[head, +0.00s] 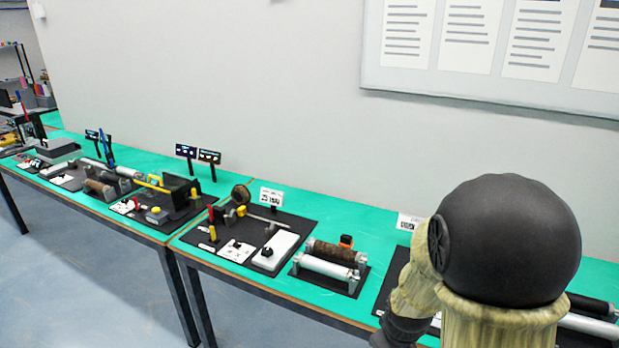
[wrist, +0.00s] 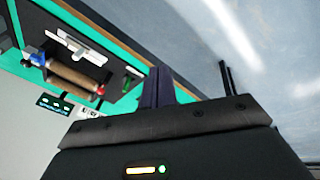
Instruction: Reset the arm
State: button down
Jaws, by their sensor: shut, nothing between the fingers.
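My gripper (wrist: 157,72) shows in the wrist view as two dark purple fingers pressed together, with nothing between them. The fingers stand out past the dark gripper body at the bottom of that view. They appear beside the edge of a green bench (wrist: 128,62), and I cannot tell how far above or in front of it they are. In the head view my arm fills the lower right, with a large black rounded joint, and the gripper itself is hidden or out of frame there.
A long green bench (head: 222,183) runs along the wall with mini conveyors. A brown-roller conveyor (head: 333,255) sits near my arm; a brown roller (wrist: 72,77) shows in the wrist view. Sign stands (head: 271,197) rise behind. The grey floor (head: 100,262) in front is clear.

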jog(key=s+a+r+m+y, duration=0.1)
jog(key=s+a+r+m, duration=0.1)
jog(key=s+r+m, duration=0.2)
jog(key=s+m, duration=0.1)
jog(key=s, duration=0.2)
jog(key=shift+a+r+m+g, duration=0.3)
jog(key=shift+r+g, duration=0.05)
jog(key=shift+g, duration=0.05)
jog(key=shift+s, duration=0.1)
